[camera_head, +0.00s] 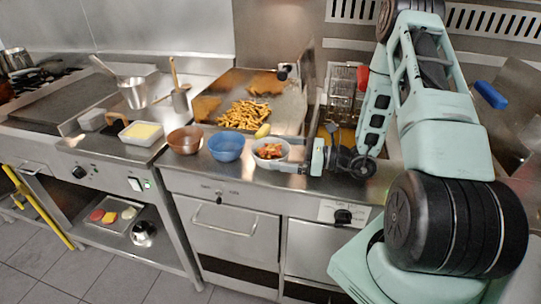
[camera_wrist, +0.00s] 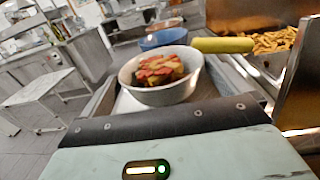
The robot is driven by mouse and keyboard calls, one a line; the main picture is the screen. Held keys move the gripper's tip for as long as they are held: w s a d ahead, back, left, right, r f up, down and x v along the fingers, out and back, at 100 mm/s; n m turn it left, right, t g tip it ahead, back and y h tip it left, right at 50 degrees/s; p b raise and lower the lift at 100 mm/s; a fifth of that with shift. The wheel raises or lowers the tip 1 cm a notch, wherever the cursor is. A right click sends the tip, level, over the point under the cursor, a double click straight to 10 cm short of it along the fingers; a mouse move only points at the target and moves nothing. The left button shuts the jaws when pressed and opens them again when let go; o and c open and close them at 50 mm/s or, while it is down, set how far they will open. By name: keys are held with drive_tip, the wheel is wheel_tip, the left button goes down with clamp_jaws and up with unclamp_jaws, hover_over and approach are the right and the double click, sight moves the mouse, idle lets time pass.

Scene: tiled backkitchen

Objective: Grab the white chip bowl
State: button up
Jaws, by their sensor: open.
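The white chip bowl (camera_head: 260,162) stands at the front edge of the steel counter, with red and yellow food in it. In the wrist view the bowl (camera_wrist: 163,97) is upright just ahead of my gripper, its near wall and rim clear to see. My gripper (camera_head: 297,165) is low at the counter, close to the right side of the bowl, and open with nothing held. I cannot tell whether a finger touches the bowl. The fingertips are hard to make out in both views.
A blue bowl (camera_head: 226,147) stands just left of the white bowl, and a copper-coloured bowl (camera_head: 185,140) beyond it. A yellow-green handle-like object (camera_wrist: 222,45) lies right behind the white bowl. Fries (camera_head: 245,115) lie on the griddle behind. A fryer basket (camera_head: 342,85) is behind my gripper.

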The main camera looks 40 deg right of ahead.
drive_tip(key=shift+x, duration=1.2)
drive_tip(key=c, duration=0.7)
drive_tip(key=shift+c, duration=0.2)
drive_tip(key=shift+r, duration=0.1)
